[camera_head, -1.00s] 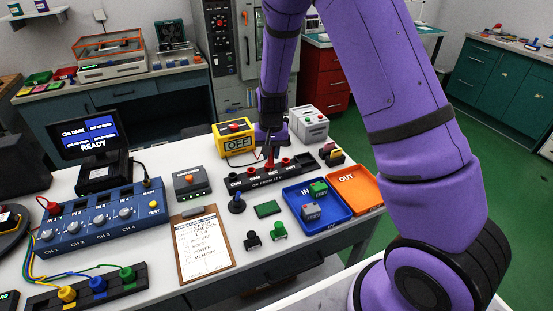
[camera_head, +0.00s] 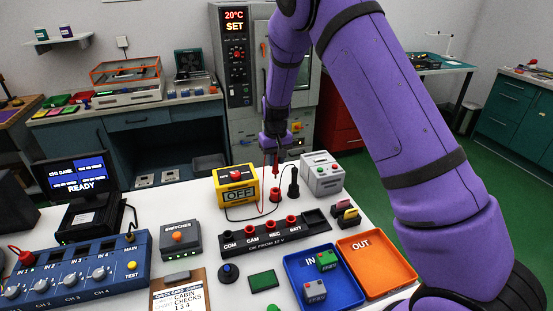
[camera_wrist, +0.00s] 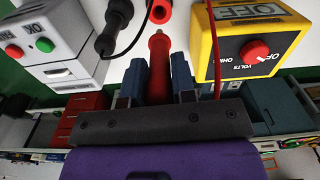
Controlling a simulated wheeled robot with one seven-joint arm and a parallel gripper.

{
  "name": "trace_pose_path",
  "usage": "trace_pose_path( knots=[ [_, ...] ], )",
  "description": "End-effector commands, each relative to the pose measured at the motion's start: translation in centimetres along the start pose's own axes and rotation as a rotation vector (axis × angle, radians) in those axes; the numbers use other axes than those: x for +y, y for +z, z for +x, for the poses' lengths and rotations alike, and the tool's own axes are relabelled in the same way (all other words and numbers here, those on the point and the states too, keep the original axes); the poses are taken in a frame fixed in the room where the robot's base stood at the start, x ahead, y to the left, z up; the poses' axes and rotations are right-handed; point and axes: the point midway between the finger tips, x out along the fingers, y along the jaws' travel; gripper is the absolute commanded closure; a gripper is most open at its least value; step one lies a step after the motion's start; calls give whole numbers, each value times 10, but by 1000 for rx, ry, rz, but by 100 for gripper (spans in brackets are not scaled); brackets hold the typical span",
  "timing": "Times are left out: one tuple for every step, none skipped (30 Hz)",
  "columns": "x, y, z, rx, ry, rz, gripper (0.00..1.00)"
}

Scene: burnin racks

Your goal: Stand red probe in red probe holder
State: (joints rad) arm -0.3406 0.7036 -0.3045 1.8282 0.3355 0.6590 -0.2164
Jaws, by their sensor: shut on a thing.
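The red probe (camera_head: 276,165) hangs upright in my gripper (camera_head: 277,149), which is shut on it. In the wrist view the red probe (camera_wrist: 158,62) sits between the two blue fingers of my gripper (camera_wrist: 157,80). The red probe holder (camera_head: 274,194), a short red cup, stands on the table below the probe tip. In the wrist view the red probe holder (camera_wrist: 160,11) is just beyond the tip, with a gap between them. A red lead runs down to the yellow meter (camera_head: 237,187).
A black probe (camera_head: 293,182) stands upright beside the red holder, with its black lead crossing the table. A white box (camera_head: 322,175) stands to the right. The terminal strip (camera_head: 276,232) lies in front, with the blue IN tray (camera_head: 297,264) and orange OUT tray (camera_head: 377,259) nearer.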

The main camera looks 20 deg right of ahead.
Motion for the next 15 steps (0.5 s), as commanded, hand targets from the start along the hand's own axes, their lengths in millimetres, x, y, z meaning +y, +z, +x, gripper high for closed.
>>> trace_pose_path(
  knots=[
    [0, 0, 4, -1, 0, 0, 99],
    [0, 0, 6, -1, 0, 0, 99],
    [0, 0, 9, -2, 1, 0, 99],
    [0, 1, 11, -3, 1, 0, 99],
    [0, 1, 14, -3, 1, 0, 99],
    [0, 1, 17, -3, 0, 0, 99],
    [0, 1, 19, -2, 0, 0, 99],
    [0, 1, 22, -2, 0, 1, 99],
    [0, 0, 25, -1, 0, 1, 99],
    [0, 0, 28, -2, 0, 1, 99],
    [0, 1, 30, -2, 0, 1, 99],
    [0, 1, 34, -2, 0, 1, 99],
    [0, 1, 36, -2, 0, 1, 99],
    [0, 1, 38, -2, 0, 0, 99],
    [0, 0, 40, -1, 0, 0, 99]
  ],
)
